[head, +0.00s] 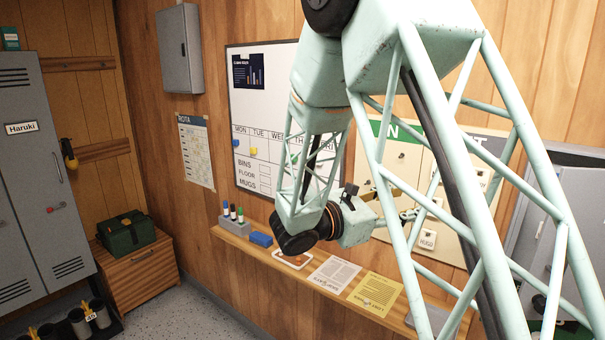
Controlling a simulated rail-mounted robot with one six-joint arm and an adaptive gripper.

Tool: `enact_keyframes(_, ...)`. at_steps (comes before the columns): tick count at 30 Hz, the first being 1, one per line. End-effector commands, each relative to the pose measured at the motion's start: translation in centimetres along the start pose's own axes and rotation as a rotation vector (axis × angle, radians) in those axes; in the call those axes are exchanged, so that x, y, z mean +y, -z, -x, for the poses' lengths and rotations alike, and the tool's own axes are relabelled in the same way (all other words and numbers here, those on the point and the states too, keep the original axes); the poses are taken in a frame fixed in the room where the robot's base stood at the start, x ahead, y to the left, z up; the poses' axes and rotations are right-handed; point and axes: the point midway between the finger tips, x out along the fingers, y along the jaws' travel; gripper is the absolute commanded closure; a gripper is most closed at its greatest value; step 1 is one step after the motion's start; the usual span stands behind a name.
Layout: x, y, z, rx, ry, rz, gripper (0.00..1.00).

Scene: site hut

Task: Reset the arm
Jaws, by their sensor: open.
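My arm is pale green lattice and fills the right half of the head view. It comes down from the top, bends, and ends in a dark round wrist joint in front of the board wall. My gripper (409,215) points to the right from the wrist, partly hidden behind my own lattice link. It is open, and I see nothing held in it. It is in front of the IN/OUT tag board (455,245), above the narrow wall shelf. I cannot tell its distance from the board.
The wooden shelf (240,243) holds marker pens in a grey block (232,226), a blue eraser (261,240), a small tray (292,259) and two paper sheets. A whiteboard (262,180) hangs behind. Grey lockers (40,170) and a drawer unit (140,272) stand left; an open grey cabinet (570,220) is right.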

Motion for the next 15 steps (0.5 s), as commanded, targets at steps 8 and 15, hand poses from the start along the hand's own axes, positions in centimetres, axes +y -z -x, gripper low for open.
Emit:
enact_keyframes(8,-6.3,-3.2,-1.0,0.058,0.149,-0.102,0.57)
enact_keyframes(15,-11.7,-5.3,-1.0,0.11,0.272,-0.194,0.57)
